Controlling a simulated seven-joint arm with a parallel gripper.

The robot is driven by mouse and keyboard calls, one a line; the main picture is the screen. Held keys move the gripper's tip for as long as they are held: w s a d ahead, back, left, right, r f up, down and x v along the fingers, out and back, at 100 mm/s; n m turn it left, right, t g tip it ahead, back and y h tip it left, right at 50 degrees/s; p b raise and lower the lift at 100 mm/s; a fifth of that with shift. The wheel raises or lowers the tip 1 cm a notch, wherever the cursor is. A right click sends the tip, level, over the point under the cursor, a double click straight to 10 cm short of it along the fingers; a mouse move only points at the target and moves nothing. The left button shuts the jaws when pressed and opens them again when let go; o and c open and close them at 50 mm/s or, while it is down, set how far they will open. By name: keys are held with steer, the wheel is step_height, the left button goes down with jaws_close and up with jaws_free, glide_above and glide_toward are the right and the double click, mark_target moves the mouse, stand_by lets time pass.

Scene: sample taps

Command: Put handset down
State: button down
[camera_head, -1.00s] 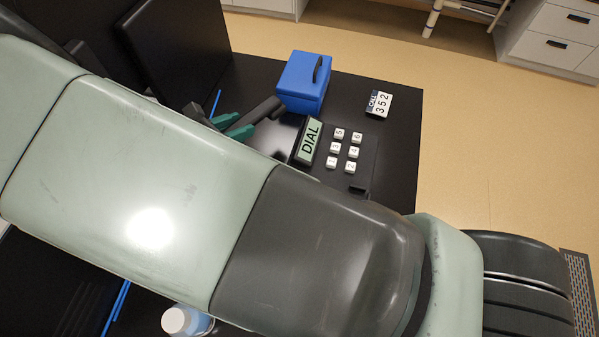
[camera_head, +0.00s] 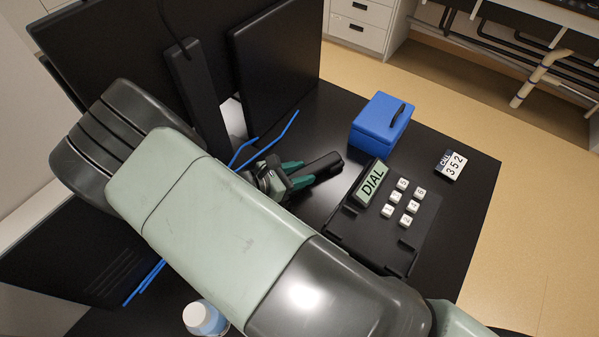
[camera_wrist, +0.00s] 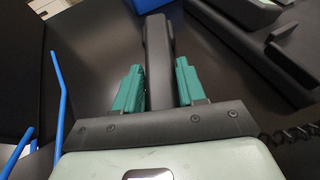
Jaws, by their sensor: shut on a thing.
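The dark handset (camera_head: 322,166) is held between the green fingers of my gripper (camera_head: 287,173), to the left of the phone base. In the wrist view the handset (camera_wrist: 157,60) runs away from the gripper (camera_wrist: 158,88), with a green finger on each side. The phone base (camera_head: 385,234) lies on the black desk with its cradle empty. Its display (camera_head: 370,184) reads DIAL, and several white number keys sit beside it. In the wrist view part of the base (camera_wrist: 245,50) shows at upper right. I cannot tell how high the handset is above the desk.
A blue box (camera_head: 381,124) with a dark handle stands behind the phone. A card (camera_head: 451,165) reading CALL 352 lies at the right. Monitors (camera_head: 275,65) and blue cables (camera_head: 268,143) are at the left. A white-capped bottle (camera_head: 205,318) stands at the front.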

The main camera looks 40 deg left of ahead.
steer(key=shift+f, duration=0.1)
steer(key=c, duration=0.7)
jaws_free()
steer(key=shift+o, duration=0.2)
